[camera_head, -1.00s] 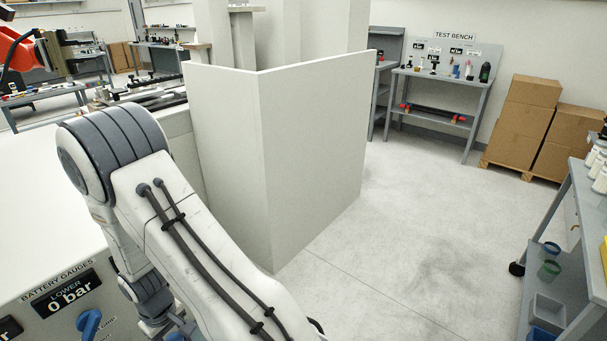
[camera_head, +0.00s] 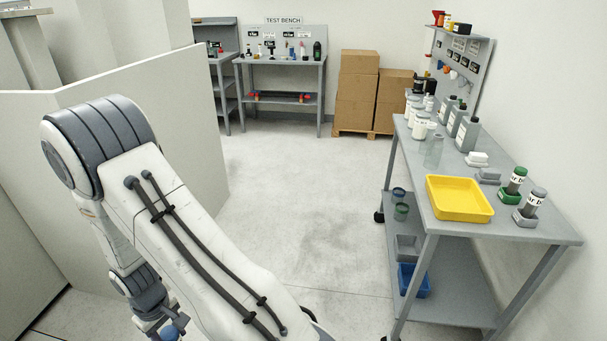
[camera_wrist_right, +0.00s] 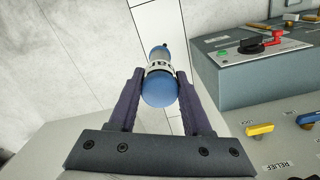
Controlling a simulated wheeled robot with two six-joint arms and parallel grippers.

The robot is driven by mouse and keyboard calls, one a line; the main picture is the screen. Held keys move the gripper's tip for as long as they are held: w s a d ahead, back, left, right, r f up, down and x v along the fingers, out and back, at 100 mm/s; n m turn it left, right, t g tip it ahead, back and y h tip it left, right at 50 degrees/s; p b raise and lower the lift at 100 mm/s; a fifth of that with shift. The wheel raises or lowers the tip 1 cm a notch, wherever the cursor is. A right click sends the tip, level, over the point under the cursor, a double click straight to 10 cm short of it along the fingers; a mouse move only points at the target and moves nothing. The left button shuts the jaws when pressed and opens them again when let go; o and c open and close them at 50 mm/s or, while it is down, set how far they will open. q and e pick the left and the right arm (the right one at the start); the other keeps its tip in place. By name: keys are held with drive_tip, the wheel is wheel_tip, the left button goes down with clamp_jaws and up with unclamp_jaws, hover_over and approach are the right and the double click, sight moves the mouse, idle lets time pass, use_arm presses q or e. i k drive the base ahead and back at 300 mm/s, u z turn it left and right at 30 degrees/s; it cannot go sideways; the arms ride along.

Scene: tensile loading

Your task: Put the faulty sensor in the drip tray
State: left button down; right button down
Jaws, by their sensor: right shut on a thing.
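The sensor (camera_wrist_right: 160,92), a blue-ended cylinder with a white lettered band and a small dark tip, is between the fingers of my right gripper (camera_wrist_right: 159,76) in the right wrist view. The gripper is shut on it. In the head view one white arm of mine fills the lower left, and a bit of blue shows at its lower end, mostly cut off. A yellow tray (camera_head: 460,199), likely the drip tray, lies empty on the grey cart top, well to the right of that arm. My left gripper is not in view.
The grey cart (camera_head: 545,232) also carries bottles and two labelled cylinders (camera_head: 516,181) (camera_head: 533,203) on bases, right of the tray. Its lower shelf holds a blue bin (camera_head: 414,280). A pale panel (camera_head: 130,85) stands left. The floor (camera_head: 300,180) between is clear.

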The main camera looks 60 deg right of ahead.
sight(448, 207)
drive_tip(key=z, duration=2.4)
drive_tip(key=i, duration=0.4)
